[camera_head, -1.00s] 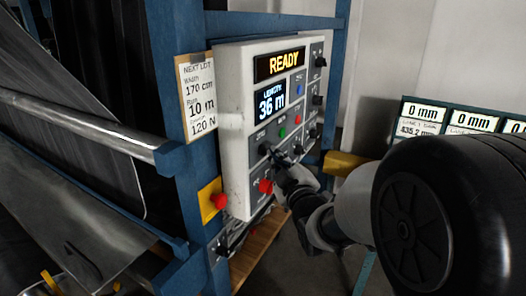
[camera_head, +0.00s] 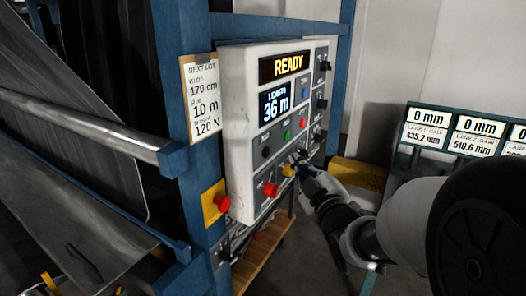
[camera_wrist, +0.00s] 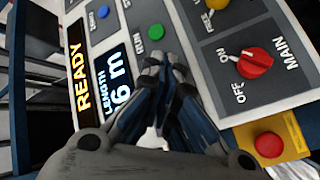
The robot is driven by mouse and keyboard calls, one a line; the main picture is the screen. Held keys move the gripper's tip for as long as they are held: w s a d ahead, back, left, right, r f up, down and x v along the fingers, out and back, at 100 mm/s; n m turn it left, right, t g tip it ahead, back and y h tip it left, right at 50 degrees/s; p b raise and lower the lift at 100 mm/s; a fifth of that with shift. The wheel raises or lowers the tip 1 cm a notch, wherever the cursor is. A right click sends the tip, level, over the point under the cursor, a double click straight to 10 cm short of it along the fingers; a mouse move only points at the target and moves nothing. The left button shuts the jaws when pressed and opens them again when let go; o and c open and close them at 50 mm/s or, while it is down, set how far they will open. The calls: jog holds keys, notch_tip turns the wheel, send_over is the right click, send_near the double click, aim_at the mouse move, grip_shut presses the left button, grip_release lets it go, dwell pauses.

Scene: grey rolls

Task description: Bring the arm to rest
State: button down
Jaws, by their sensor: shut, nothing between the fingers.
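My gripper (camera_head: 300,160) is in front of the lower part of a white control panel (camera_head: 238,120). In the wrist view my gripper (camera_wrist: 152,68) has its fingers together, with nothing between them. The fingertips show near the green RUN button (camera_wrist: 155,31) and hide part of the panel there. I cannot tell whether they touch it. The panel's upper display (camera_head: 284,67) reads READY and its LENGTH display (camera_head: 276,103) reads 36 m. My arm runs from the panel to the lower right.
A red MAIN knob (camera_wrist: 254,63) and a red button on a yellow plate (camera_head: 214,203) are close by. A blue post (camera_head: 180,90) carries a paper note (camera_head: 202,97). Lane displays (camera_head: 470,132) are at the right. Grey floor shows below my arm.

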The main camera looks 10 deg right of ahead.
jog(key=s+f+m+g+h, duration=0.1)
jog(key=s+f+m+g, duration=0.2)
jog(key=s, duration=0.8)
jog(key=s+a+f+m+g, duration=0.1)
jog(key=s+f+m+g, duration=0.3)
jog(key=s, duration=0.8)
jog(key=s+f+m+g+h, duration=0.1)
jog(key=s+f+m+g, duration=0.2)
jog(key=s+g, duration=0.4)
jog(key=s+m, duration=0.1)
jog(key=s, duration=0.4)
jog(key=shift+a+f+h, duration=0.3)
jog(key=shift+f, duration=0.1)
jog(key=c, duration=2.3)
grip_release()
